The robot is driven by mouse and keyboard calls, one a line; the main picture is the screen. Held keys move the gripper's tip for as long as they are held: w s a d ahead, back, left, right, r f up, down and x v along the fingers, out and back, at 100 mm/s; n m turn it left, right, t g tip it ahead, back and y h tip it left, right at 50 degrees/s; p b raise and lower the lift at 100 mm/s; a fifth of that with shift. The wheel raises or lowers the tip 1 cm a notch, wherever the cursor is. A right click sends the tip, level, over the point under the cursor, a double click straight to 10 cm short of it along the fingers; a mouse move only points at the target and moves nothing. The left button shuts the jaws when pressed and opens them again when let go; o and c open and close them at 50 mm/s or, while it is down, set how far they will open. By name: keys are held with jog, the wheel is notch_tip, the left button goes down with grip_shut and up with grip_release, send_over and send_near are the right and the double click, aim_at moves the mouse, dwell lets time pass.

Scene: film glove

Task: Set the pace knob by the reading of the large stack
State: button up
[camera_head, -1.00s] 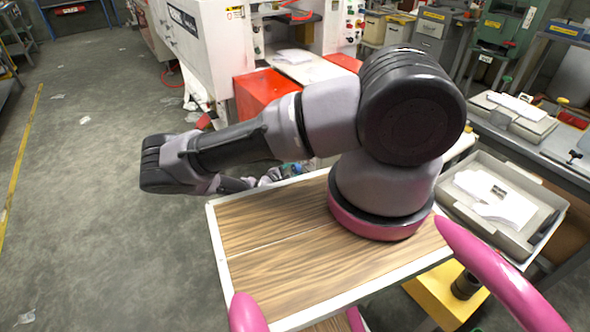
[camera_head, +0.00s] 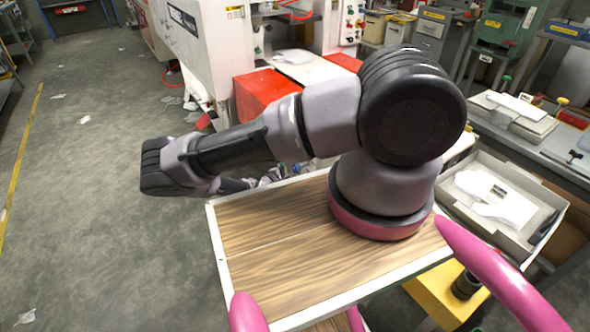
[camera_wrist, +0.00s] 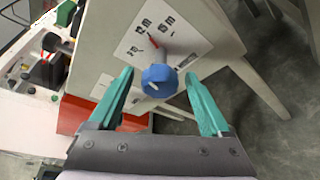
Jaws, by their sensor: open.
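In the wrist view a blue knob (camera_wrist: 159,80) stands out from a white dial label (camera_wrist: 165,45) on a pale machine panel. The label carries several marks, two seeming to read 12 m and 15 m, and a short red pointer above the knob. A small white mark shows on the knob's face. My gripper (camera_wrist: 159,76) is open, its teal fingers to the left and right of the knob with gaps on both sides. In the head view my arm hides most of the gripper. Which stack is the large one, and its reading, I cannot tell.
White flat pieces with a small dark label lie in a grey tray (camera_head: 457,216) at right. More white sheets lie on the right-hand bench (camera_head: 565,140). A white machine (camera_head: 210,50) with a red block (camera_head: 262,92) stands beyond my arm. Floor at left is mostly clear.

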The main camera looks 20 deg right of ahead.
jog(key=v, duration=1)
jog(key=shift+s+a, duration=0.2)
jog(key=shift+a, duration=0.1)
jog(key=shift+r, duration=0.2)
jog(key=a+r+m+g+y, duration=0.2)
jog(key=r+m+g+y, duration=0.3)
jog(key=r, duration=1.4)
jog(key=a+r+m+g+y, duration=0.25)
jog(key=r+m+y, duration=0.4)
jog(key=r, duration=1.25)
jog(key=s+d+r+m+t+y, duration=0.2)
jog(key=s+d+r+t, duration=0.1)
jog(key=s+r, duration=0.6)
jog(key=s+d+r+m+t+y, duration=0.2)
jog(key=s+r, duration=0.7)
jog(key=r, duration=0.8)
jog(key=shift+d+m+t, duration=0.45)
jog(key=shift+t, duration=0.5)
